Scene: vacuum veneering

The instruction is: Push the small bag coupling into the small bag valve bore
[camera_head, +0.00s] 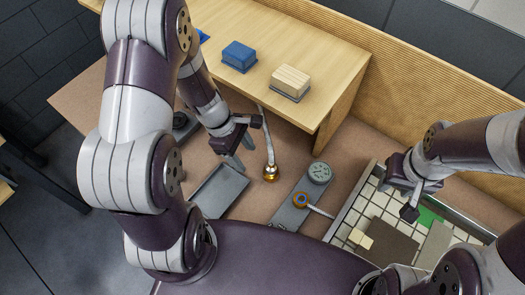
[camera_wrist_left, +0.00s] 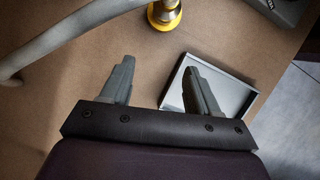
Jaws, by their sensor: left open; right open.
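A brass coupling (camera_head: 271,173) with a yellow ring sits at the end of a pale hose (camera_head: 266,128) on the brown bench top. The coupling also shows at the top of the left wrist view (camera_wrist_left: 165,14). A second ringed fitting (camera_head: 302,200), orange and blue, sits on a grey plate (camera_head: 287,215) with a pale hose running right from it. I cannot tell which is the small bag coupling, nor make out the valve bore. My left gripper (camera_head: 242,150) is open and empty, left of the brass coupling. My right gripper (camera_head: 414,198) is open and empty above the gridded bed.
A round gauge (camera_head: 319,172) sits at the plate's far end. A shallow grey tray (camera_head: 219,190) lies below my left gripper. The railed gridded bed (camera_head: 345,220) holds brown, green and cream pieces. A wooden shelf (camera_head: 330,75) carries a blue block (camera_head: 239,55) and a wooden block (camera_head: 291,80).

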